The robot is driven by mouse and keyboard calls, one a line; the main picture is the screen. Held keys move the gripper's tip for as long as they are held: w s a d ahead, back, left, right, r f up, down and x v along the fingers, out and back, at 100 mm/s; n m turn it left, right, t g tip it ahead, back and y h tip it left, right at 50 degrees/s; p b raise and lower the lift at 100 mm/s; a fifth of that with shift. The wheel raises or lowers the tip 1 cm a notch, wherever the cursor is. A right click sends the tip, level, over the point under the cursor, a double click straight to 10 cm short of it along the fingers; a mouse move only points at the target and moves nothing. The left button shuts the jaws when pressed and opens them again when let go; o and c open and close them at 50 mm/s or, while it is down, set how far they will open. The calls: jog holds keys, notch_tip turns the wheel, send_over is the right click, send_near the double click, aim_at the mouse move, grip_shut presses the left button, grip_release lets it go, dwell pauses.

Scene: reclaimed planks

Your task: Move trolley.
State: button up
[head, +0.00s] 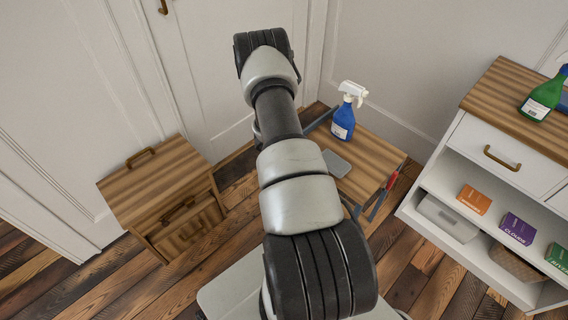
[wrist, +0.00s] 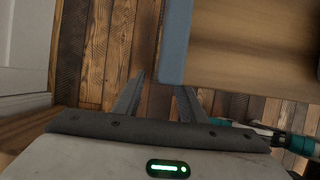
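The trolley (head: 375,158) has a wooden top and stands behind my arm in the head view, which hides part of it. A blue spray bottle (head: 344,120) with a white head and a flat grey item (head: 336,163) are on its top. In the wrist view, the trolley's wooden top (wrist: 250,45) fills the upper right, with a blue-grey bar (wrist: 174,45) along its edge. My gripper (wrist: 160,83) is open, with its fingers apart and nothing between them. The bar's near end is just beyond the fingertips. The head view hides the gripper behind the arm.
A small wooden drawer cabinet (head: 155,185) stands at the left. At the right, a white shelf unit (head: 455,150) holds several small boxes and a green spray bottle (head: 541,100). White panelled walls and a door (head: 205,60) close the back. Plank floor (head: 100,285) is clear at front left.

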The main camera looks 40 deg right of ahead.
jog(key=shift+b+x, duration=0.35)
jog(key=shift+x, duration=1.6)
grip_shut()
